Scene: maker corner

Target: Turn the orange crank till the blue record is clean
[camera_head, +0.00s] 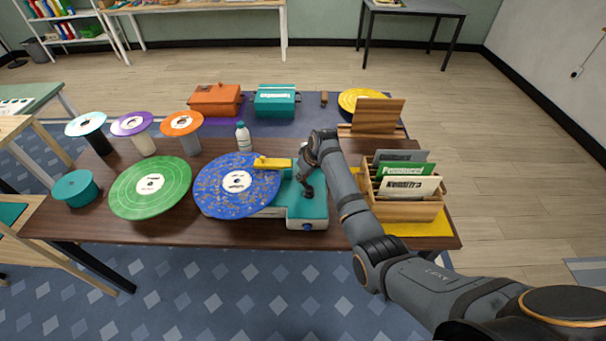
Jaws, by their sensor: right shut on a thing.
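The blue record (210,193) lies on the teal and white cleaning machine (307,207) on the brown table, and its blue face is covered with brownish specks around a white label. A yellow bar (272,163) reaches over the record's back right part. My right gripper (308,190) points down at the machine's teal top, right of the record. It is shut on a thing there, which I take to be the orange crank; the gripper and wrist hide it. My left gripper is not in view.
A green record (150,188) lies left of the blue one. Three records on stands, a white bottle (243,137) and orange (215,100) and teal (275,101) boxes are behind. A wooden record crate (403,209) stands right of my arm.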

